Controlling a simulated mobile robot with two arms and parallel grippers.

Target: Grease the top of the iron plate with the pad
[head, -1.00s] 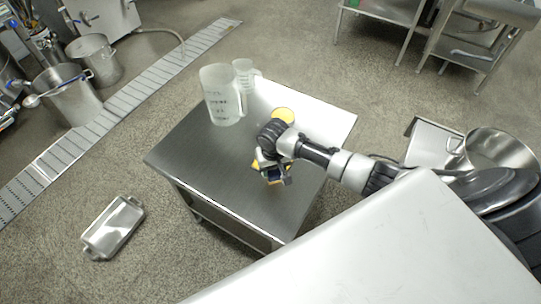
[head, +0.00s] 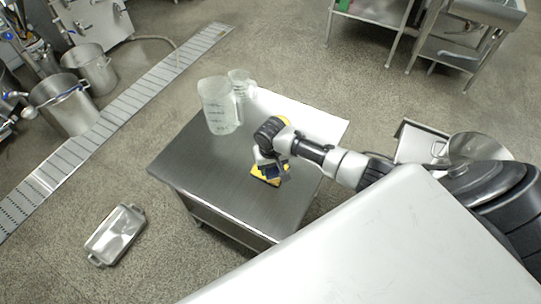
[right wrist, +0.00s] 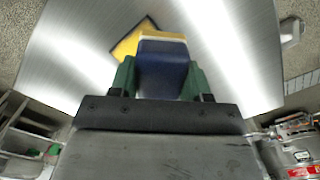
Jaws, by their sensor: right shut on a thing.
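My right gripper (right wrist: 158,80) is shut on a blue pad (right wrist: 163,68) with a pale yellow far edge; its green fingers sit on both sides of it. In the head view my right gripper (head: 271,166) is low over the steel table (head: 190,155). A flat yellow piece with a dark edge (right wrist: 131,40) lies on the table, partly hidden by the pad; I cannot tell whether it is the iron plate or its surround. Yellow also shows below the gripper in the head view (head: 264,180). Contact between pad and surface cannot be told. My left gripper is not in view.
A large clear measuring jug (head: 219,106) and a smaller one (head: 240,84) stand at the table's back. A yellow round thing (head: 285,120) is mostly hidden behind my right wrist. The table's left part is bare. A metal tray (head: 116,235) lies on the floor.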

